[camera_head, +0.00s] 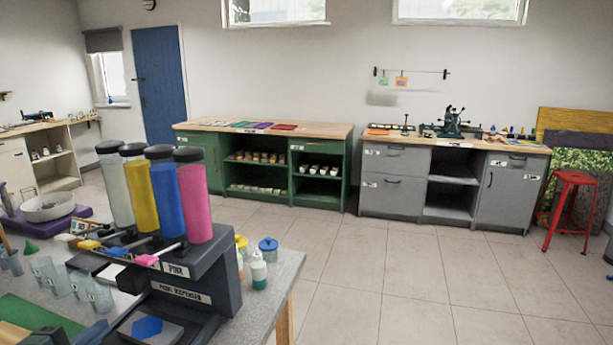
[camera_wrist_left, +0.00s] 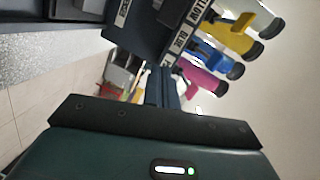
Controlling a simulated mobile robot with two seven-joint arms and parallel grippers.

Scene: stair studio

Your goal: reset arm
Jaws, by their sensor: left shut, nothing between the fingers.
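My left gripper (camera_wrist_left: 163,85) is shut and empty in the left wrist view, its two dark fingers together. In the head view, a dark blue part of it (camera_head: 90,334) shows at the bottom left edge, low over the near table. It is in front of and to the left of the powder dispenser (camera_head: 215,270). The dispenser also shows tilted at the top of the left wrist view (camera_wrist_left: 150,40), beyond the fingers. My right gripper is not in view.
The dispenser carries white, yellow, blue and pink tubes (camera_head: 195,203). Clear cups (camera_head: 75,285), a green mat (camera_head: 35,318) and a white bowl (camera_head: 48,207) lie to its left. Small lidded jars (camera_head: 268,252) stand at its right. Open floor (camera_head: 400,275) lies before the green cabinet (camera_head: 190,150).

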